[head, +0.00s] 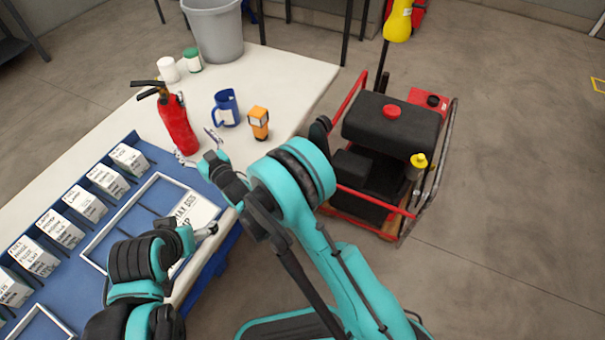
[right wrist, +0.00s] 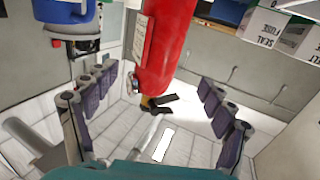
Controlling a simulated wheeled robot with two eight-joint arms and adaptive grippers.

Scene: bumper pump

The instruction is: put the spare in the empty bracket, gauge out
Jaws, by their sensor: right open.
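The spare, a red fire extinguisher (head: 179,126) with a black handle, stands on the white table in the head view. In the right wrist view the extinguisher (right wrist: 158,45) appears upside down, with a pale label on its side. My right gripper (head: 197,147) is open beside its lower body. Its two fingers spread to either side of the extinguisher in the right wrist view (right wrist: 160,112); I cannot tell whether they touch it. My left gripper (head: 207,231) is low over the blue tray's near edge, its jaws unclear. The gauge cannot be made out. No bracket is recognisable.
A blue mug (head: 226,108) and an orange device (head: 258,123) stand right of the extinguisher. White and green tubs (head: 192,60) and a grey bucket (head: 214,30) stand behind. A blue tray (head: 165,158) holds several labelled boxes. A red-framed machine (head: 390,122) stands on the floor.

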